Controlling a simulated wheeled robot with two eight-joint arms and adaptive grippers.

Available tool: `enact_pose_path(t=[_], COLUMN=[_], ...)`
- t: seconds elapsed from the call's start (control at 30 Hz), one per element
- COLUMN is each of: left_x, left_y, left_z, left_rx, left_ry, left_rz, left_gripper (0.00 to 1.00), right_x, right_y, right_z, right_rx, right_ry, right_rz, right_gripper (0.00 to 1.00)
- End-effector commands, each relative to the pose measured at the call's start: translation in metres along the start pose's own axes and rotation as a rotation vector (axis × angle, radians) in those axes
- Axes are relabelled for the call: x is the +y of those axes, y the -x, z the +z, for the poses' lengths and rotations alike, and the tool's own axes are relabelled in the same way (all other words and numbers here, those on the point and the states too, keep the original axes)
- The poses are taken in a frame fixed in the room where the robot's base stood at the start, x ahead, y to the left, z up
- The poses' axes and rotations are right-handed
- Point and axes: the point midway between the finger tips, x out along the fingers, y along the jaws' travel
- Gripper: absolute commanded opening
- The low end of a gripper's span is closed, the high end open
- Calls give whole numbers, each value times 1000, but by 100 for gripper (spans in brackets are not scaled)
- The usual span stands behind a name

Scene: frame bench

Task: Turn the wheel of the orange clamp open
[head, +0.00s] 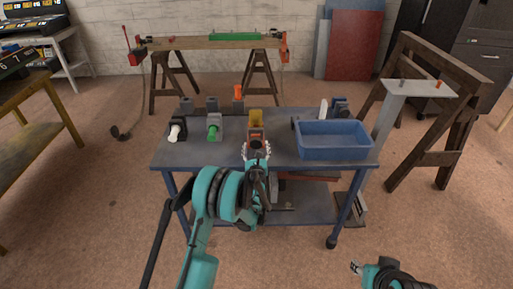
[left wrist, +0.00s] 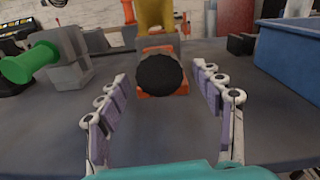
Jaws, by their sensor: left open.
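The orange clamp (head: 255,134) stands near the middle of the bench top. In the left wrist view the clamp (left wrist: 158,47) is straight ahead, with its round black wheel (left wrist: 161,75) facing the camera and hiding part of its body. My left gripper (head: 256,149) is at the clamp's near side. In the left wrist view its fingers (left wrist: 163,105) are spread wide and empty, one on each side of the wheel, with a gap on both sides. In the head view the gripper hides the wheel. My right gripper (head: 356,268) is low at the bottom right, away from the bench.
A clamp with a green handle (head: 213,132) and one with a white handle (head: 175,132) stand to the left. A yellow block (head: 256,115) is directly behind the orange clamp. A blue bin (head: 334,153) takes up the right. The bench top (head: 203,156) is clear at front left.

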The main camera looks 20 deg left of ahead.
Motion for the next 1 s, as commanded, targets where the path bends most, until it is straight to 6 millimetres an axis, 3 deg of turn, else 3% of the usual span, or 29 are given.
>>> enact_pose_path(t=[0.13, 0.43, 0.63, 1.0], left_x=[0, 0, 0, 0], left_y=[-13, -16, -16, -16], left_z=[0, 1, 1, 1], left_rx=[0, 0, 0, 0], left_ry=[1, 1, 2, 41], left_rz=[0, 0, 0, 0], left_gripper=[67, 67, 16, 16], right_x=[0, 0, 0, 0], right_y=[-4, -4, -4, -4], right_z=[3, 2, 2, 3], right_rx=[0, 0, 0, 0], right_ry=[0, 0, 0, 0], right_rz=[0, 0, 0, 0], right_gripper=[40, 40, 40, 40])
